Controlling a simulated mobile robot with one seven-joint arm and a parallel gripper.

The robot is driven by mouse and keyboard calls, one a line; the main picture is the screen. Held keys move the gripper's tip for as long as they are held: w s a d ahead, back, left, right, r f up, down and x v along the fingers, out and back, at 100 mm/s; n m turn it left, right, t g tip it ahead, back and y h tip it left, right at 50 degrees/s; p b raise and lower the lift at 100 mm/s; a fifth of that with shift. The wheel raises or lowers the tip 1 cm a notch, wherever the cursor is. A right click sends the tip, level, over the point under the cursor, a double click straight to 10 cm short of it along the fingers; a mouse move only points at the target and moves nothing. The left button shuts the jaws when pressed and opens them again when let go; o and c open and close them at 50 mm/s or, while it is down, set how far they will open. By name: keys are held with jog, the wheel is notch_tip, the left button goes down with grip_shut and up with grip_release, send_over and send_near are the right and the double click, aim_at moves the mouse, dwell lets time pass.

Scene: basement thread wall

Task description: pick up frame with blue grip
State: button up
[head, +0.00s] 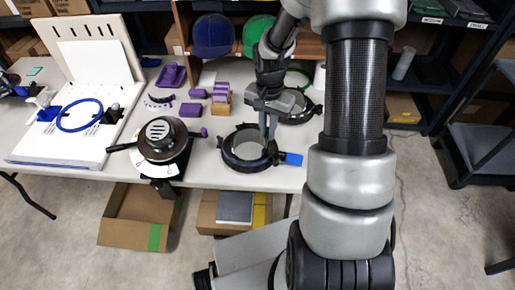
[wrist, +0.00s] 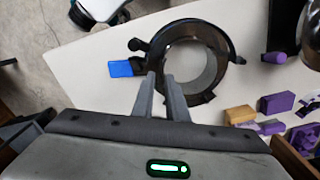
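The frame is a black ring (head: 232,157) with a blue grip (head: 292,159) on its right side, lying on the white table near its front edge. In the wrist view the ring (wrist: 194,30) is at top centre, with its blue grip (wrist: 121,69) to the left. My gripper (head: 268,138) points down over the ring's right part, near the grip side. In the wrist view its two fingertips (wrist: 159,75) are apart at the rim's near left edge. Whether they touch the rim, I cannot tell.
A dark round device with handles (head: 163,138) stands to the left. Purple pieces (head: 190,110), a blue cap (head: 213,36) and a green cap (head: 257,33) are farther back. A white board with a blue hoop (head: 80,115) is at far left.

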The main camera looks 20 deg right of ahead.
aim_at(266, 147)
notch_tip(266, 147, down, 9)
jog(key=shift+w+a+r+b, duration=0.1)
jog(key=shift+w+b, duration=0.05)
jog(key=shift+b, duration=0.55)
jog(key=shift+c, duration=0.4)
grip_shut()
notch_tip(266, 147, up, 10)
jog(key=shift+r+p, duration=0.1)
jog(key=shift+p, duration=0.8)
